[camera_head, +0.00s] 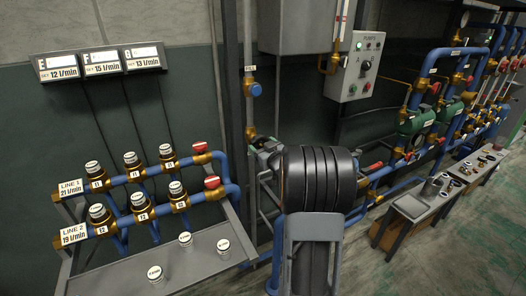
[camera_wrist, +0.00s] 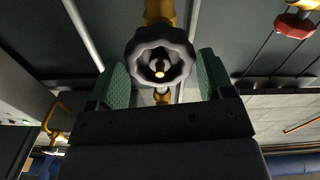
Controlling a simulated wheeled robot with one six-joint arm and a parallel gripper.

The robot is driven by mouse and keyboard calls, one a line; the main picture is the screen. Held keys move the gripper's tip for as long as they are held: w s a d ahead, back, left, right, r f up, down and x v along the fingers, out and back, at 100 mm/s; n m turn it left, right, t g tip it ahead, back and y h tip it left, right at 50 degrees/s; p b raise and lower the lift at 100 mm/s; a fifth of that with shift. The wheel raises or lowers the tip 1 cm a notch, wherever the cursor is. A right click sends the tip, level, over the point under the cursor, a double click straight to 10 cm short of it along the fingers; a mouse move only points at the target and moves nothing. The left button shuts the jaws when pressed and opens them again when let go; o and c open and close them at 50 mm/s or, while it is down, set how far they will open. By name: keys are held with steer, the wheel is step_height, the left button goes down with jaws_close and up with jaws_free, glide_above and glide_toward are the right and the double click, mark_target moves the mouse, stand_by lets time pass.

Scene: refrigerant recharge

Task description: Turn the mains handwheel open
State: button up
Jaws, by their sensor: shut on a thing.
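The mains handwheel (camera_wrist: 160,58) shows in the wrist view as a dark grey, scalloped wheel with a bright brass-coloured centre. It sits on a brass fitting. My gripper (camera_wrist: 162,76) has a green ribbed pad on either side of the wheel and is shut on it. How far the wheel is turned cannot be told.
Left in the head view are two blue pipe lines with several knobs and red-handled valves (camera_head: 211,182), above a grey bench (camera_head: 205,262). A control box (camera_head: 355,67) hangs behind my arm. More pipework and a low bench (camera_head: 410,208) stand right. Open floor (camera_head: 450,255) lies front right.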

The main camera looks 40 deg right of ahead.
steer(key=shift+f+n+b, duration=0.15)
steer(key=shift+n+b, duration=1.05)
steer(key=shift+b, duration=0.15)
steer(key=shift+n, duration=0.3)
steer(key=shift+b, duration=0.45)
steer(key=shift+f+n+b, duration=0.1)
steer(key=shift+n+b, duration=0.8)
steer(key=shift+b, duration=0.05)
steer(key=shift+n+b, duration=1.4)
steer(key=shift+b, duration=0.05)
steer(key=shift+n+b, duration=0.3)
steer(key=shift+b, duration=0.05)
